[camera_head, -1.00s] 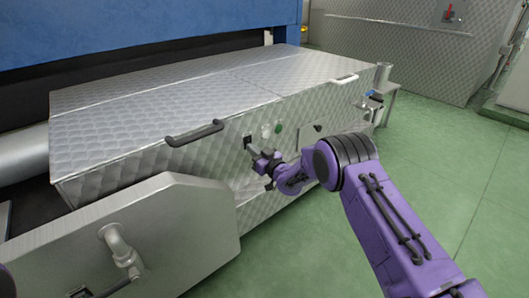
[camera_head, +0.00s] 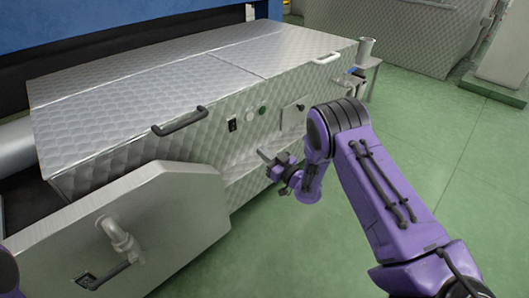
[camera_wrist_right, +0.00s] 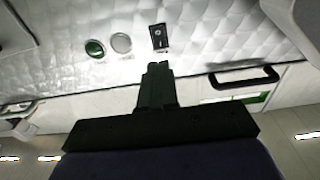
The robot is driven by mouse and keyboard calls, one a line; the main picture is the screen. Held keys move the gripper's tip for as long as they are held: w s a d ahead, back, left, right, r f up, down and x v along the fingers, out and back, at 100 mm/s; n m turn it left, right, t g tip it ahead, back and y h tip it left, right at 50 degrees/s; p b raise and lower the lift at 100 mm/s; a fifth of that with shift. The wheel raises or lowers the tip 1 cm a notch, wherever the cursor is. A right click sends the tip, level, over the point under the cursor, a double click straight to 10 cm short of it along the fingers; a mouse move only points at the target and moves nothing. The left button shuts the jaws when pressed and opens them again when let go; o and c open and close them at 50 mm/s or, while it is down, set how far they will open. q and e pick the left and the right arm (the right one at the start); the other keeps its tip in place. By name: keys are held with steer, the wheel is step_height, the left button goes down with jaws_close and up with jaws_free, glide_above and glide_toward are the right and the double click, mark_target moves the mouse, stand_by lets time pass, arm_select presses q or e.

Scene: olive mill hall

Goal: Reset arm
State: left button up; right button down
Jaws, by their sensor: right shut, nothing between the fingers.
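My right arm is purple and comes in from the right in the head view. Its gripper (camera_head: 268,160) is in front of the quilted metal machine box, below its small control panel, apart from it. In the right wrist view the gripper fingers (camera_wrist_right: 157,82) are together and empty. A black switch (camera_head: 232,125) and a green button (camera_head: 262,110) sit on the box front; the switch (camera_wrist_right: 158,37) and the green button (camera_wrist_right: 95,48) also show in the right wrist view. My left gripper is not in view; only a purple bit of that arm shows at the lower left edge.
A grey metal panel (camera_head: 170,215) with a pipe fitting stands at front left. Green floor (camera_head: 430,140) is clear on the right.

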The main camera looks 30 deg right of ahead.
stand_by(0.4)
steer(key=s+d+f+m+g+h, duration=0.2)
steer(key=s+f+m+g+h, duration=0.55)
steer(key=s+f, duration=0.8)
steer(key=s+a+f+m+g, duration=0.15)
steer(key=s+g, duration=0.25)
steer(key=s, duration=0.9)
steer(key=s+a+f+m+g, duration=0.1)
steer(key=s+f+g, duration=0.2)
steer(key=s, duration=0.9)
step_height(320, 180, up, 32)
steer(key=s+p, duration=0.1)
steer(key=p, duration=3.1)
steer(key=shift+a+h, duration=0.35)
